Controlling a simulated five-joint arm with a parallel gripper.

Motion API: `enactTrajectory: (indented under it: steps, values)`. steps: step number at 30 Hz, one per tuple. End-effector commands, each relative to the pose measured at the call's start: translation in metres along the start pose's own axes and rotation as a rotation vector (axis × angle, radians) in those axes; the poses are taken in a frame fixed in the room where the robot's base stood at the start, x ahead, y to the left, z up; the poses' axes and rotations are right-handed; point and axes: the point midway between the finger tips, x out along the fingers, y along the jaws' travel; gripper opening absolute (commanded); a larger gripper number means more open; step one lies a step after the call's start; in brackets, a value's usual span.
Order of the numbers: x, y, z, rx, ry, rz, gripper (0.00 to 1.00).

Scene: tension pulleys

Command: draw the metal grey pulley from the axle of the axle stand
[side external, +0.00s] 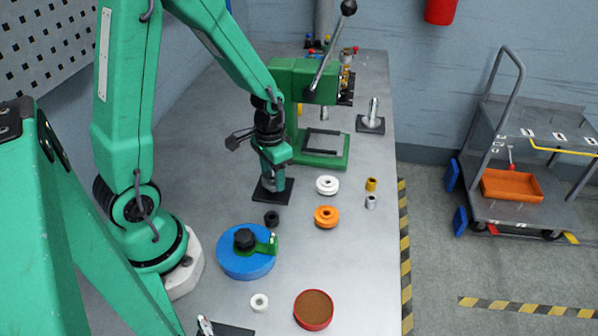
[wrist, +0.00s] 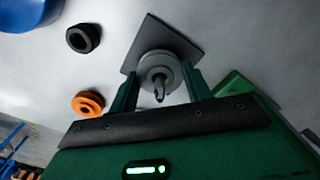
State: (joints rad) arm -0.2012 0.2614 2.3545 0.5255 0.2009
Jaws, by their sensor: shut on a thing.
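The metal grey pulley (wrist: 160,66) is around the axle (wrist: 159,92) of the axle stand in the wrist view, and the axle tip pokes out through its middle. The stand's dark square base plate (wrist: 150,38) lies on the table; it also shows in the side view (side external: 284,196). My gripper (wrist: 158,80) is shut on the grey pulley, one finger on each side of it. In the side view my gripper (side external: 272,180) points down over the stand and hides most of the pulley. The gap between pulley and base plate cannot be judged.
A green press (side external: 320,160) stands right behind my gripper. A white pulley (side external: 327,185), an orange pulley (side external: 326,217), a black ring (side external: 271,219) and a blue round fixture (side external: 246,265) lie nearby. Another plate with an upright pin (side external: 371,122) stands farther back.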

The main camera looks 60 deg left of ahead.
Motion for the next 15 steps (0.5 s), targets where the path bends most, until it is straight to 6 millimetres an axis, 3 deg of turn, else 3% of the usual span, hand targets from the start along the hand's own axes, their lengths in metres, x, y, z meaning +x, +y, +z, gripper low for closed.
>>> enactTrajectory:
  steps: [15]
  values:
    - [-0.0078,-0.0001,-0.0003,0.000,0.001,0.000,0.25]
